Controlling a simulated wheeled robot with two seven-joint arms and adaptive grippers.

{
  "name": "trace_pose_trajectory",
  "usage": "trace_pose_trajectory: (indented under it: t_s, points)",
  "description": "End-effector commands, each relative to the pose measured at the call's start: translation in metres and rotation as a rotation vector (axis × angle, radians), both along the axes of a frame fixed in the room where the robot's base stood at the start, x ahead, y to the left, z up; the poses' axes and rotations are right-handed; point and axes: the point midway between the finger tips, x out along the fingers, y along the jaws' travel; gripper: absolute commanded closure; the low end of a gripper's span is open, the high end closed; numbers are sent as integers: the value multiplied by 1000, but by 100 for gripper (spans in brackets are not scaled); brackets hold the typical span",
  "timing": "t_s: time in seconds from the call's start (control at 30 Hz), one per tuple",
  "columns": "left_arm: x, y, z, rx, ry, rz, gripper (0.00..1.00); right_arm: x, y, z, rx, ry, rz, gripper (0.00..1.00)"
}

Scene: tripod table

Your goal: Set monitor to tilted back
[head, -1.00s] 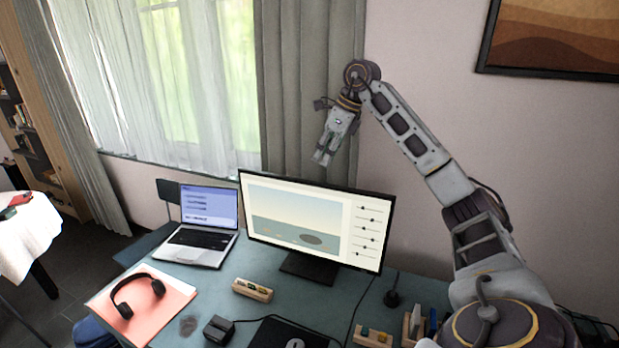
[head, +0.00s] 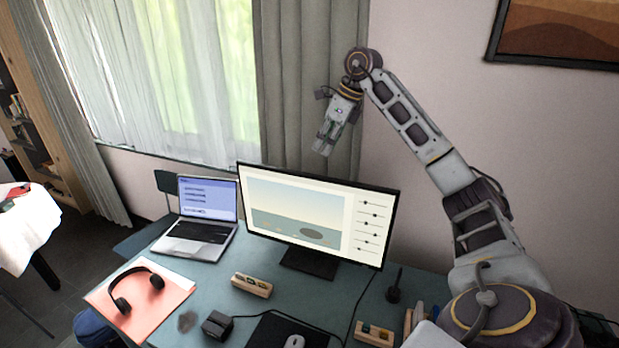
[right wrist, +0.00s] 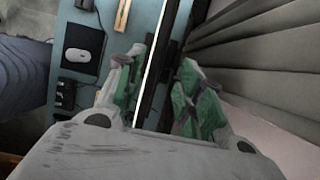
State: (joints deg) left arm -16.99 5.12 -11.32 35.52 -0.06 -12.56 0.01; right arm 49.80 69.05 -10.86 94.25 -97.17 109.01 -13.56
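The monitor (head: 318,215) stands upright on its dark stand (head: 308,263) on the desk, its lit screen facing me. Any lean is too slight to judge. My right gripper (head: 323,150) hangs above and behind the monitor's top edge, apart from it in the head view. In the right wrist view my right gripper (right wrist: 160,90) is open, its two green-grey fingers spread. The monitor (right wrist: 165,48) shows edge-on there, running between the fingers in the picture. I see no contact. My left gripper is in neither view.
A laptop (head: 202,215) stands left of the monitor. Headphones (head: 137,290) lie on a pink folder at the front left. A mouse (head: 294,342) and a wooden block holder (head: 251,285) are in front of the monitor. A curtain (head: 310,90) hangs behind.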

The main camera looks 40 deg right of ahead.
Motion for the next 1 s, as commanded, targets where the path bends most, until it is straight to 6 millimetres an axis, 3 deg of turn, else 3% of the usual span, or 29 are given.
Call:
trace_pose_trajectory:
  t_s: [1.0]
  points:
    - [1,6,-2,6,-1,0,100,34,19,-95,2,1,1,62]
